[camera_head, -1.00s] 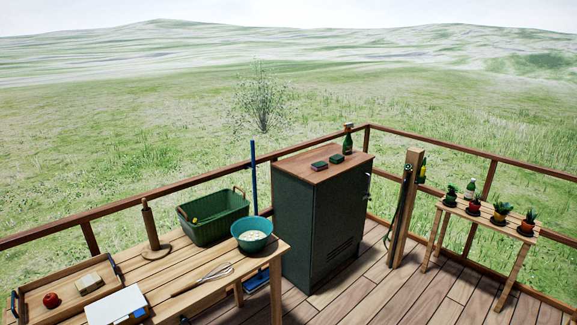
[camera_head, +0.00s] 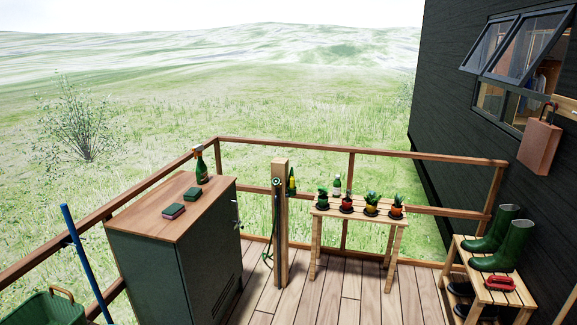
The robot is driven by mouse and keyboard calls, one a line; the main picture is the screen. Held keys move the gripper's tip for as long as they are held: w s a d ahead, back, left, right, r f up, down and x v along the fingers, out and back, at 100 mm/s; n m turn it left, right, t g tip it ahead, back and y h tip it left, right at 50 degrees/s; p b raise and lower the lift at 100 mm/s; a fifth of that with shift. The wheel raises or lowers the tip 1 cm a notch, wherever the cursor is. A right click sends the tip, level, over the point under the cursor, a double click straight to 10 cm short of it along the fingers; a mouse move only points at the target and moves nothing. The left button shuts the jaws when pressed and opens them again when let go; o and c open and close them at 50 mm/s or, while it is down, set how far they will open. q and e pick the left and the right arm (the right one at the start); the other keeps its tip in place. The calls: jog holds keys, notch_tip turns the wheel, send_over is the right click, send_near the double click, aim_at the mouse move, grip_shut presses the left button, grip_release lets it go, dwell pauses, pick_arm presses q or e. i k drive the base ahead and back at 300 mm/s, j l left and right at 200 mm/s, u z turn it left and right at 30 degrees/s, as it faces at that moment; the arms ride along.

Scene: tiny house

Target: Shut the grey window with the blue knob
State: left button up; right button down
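A window with dark grey frames (camera_head: 522,50) is at the upper right, set in the dark house wall. Its upper panes are tilted outward at the bottom, standing open from the wall. Below them are lower panes (camera_head: 492,99), with a lit interior behind the glass. No blue knob can be made out from here. Neither of my grippers is in view.
A dark cabinet (camera_head: 190,262) with a wooden top stands at the left. A hose post (camera_head: 281,220), a plant table (camera_head: 327,213) and a boot bench (camera_head: 462,262) stand along the railing (camera_head: 395,155) and wall. The deck floor (camera_head: 335,297) between them is clear.

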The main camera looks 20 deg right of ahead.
aim_at(569, 10)
jog(key=i+l+z, duration=0.25)
jog(key=i+z, duration=0.65)
jog(key=i, duration=0.2)
jog(key=i+j+z, duration=0.2)
jog(key=i+z, duration=0.5)
jog(key=i, duration=1.65)
